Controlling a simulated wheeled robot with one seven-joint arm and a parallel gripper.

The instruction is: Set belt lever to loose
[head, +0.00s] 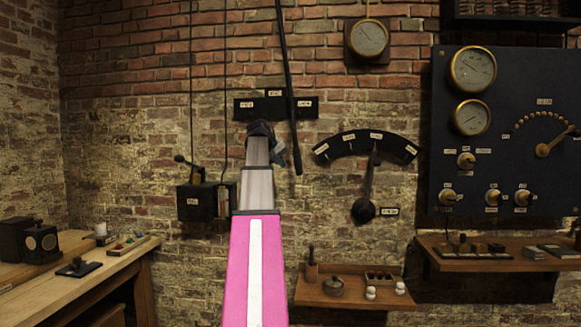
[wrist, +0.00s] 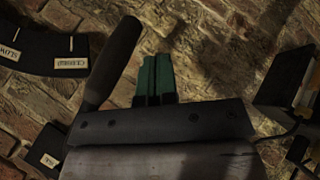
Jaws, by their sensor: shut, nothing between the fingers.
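The belt lever (head: 287,90) is a long black bar hanging down the brick wall, tilted slightly, its lower end to the right. It crosses a black label plate (head: 265,107) right of the plate's middle; the labels are too small to read. In the wrist view the lever's thick grip (wrist: 112,62) is left of the fingers, and a plate corner (wrist: 42,150) shows at lower left. My gripper (head: 262,130) is in front of the wall, left of the lever. Its green fingertips (wrist: 155,76) are together and empty, apparently apart from the grip.
A curved scale (head: 365,143) with a pointer lever (head: 369,185) is to the right; it shows at the wrist view's upper left. A black switch box (head: 203,203) is to the left. A dark gauge panel (head: 500,130) stands far right. A small shelf (head: 350,297) is below.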

